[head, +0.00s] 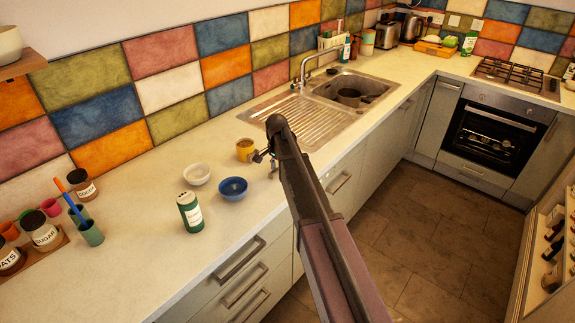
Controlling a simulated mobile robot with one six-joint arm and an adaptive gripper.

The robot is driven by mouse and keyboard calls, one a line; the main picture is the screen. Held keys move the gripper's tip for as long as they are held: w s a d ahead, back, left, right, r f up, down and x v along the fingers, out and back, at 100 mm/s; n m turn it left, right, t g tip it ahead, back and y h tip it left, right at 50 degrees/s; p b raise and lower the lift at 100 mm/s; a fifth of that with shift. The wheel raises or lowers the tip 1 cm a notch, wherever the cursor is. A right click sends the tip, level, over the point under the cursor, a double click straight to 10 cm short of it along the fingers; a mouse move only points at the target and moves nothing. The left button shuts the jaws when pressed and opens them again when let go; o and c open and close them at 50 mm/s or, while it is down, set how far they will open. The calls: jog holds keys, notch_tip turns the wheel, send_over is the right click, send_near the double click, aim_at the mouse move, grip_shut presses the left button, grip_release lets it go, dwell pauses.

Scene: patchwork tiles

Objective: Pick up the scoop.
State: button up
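I cannot make out a scoop for certain in the head view. My arm reaches up from the bottom over the counter edge, and its end is near the yellow cup (245,150). My gripper (271,163) is mostly hidden behind my own arm. Only small dark and bluish parts show there, just right of the yellow cup. I cannot tell whether its fingers are open or hold anything. Whatever lies directly behind my arm is hidden.
A green cup (91,233) holds long utensils at far left. The sink (345,85) is behind. The front-left counter is clear.

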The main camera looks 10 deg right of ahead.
aim_at(278, 169)
grip_shut()
jog(key=shift+r, duration=0.1)
notch_tip(278, 169, up, 4)
jog(key=p, duration=0.4)
jog(key=s+d+p, duration=0.1)
jog(key=s+d, duration=0.1)
jog(key=s, duration=1.4)
jog(key=shift+r, duration=0.4)
jog(key=shift+w+d, duration=0.1)
